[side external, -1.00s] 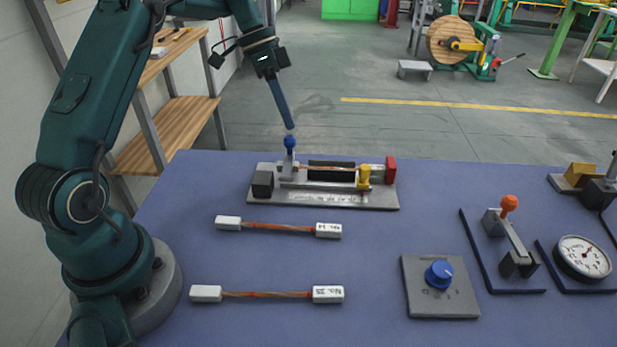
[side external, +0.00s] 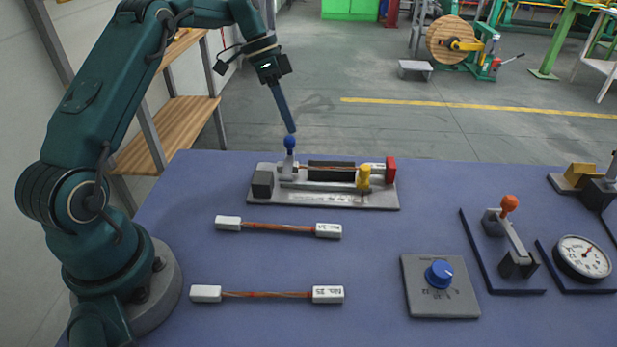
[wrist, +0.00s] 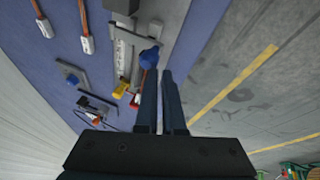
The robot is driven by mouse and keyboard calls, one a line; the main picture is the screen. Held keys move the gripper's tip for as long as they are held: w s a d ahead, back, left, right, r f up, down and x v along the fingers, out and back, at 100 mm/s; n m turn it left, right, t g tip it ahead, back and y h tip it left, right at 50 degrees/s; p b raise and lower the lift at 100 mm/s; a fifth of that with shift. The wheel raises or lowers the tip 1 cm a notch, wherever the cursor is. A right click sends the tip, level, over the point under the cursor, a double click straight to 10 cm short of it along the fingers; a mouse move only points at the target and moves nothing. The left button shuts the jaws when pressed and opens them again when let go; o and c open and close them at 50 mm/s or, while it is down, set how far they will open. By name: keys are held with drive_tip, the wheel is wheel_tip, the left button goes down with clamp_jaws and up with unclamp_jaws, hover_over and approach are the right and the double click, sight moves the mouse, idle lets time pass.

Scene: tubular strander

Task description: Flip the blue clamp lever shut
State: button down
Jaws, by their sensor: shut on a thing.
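The blue clamp lever (side external: 290,143) stands upright at the left part of a grey clamp fixture (side external: 375,201), its round blue knob on top. The fixture holds a copper-coloured strand between a dark block and a red end block. My gripper (side external: 291,130) comes down from above with its narrow fingers close together, the tips at the top of the blue knob. In the wrist view, the blue knob (wrist: 150,56) shows just beyond the fingertips (wrist: 159,73), nearer the left finger. How deep the knob sits between the fingers cannot be seen.
A yellow clamp lever (side external: 363,178) stands right of the blue one. Two cable samples (side external: 270,228) (side external: 270,294) lie in front of the fixture. A blue dial (side external: 439,273), an orange-knobbed lever (side external: 508,204) and a gauge (side external: 582,258) stand to the right.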

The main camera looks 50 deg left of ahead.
drive_tip(key=shift+f, duration=0.15)
drive_tip(key=v, duration=0.5)
idle(0.5)
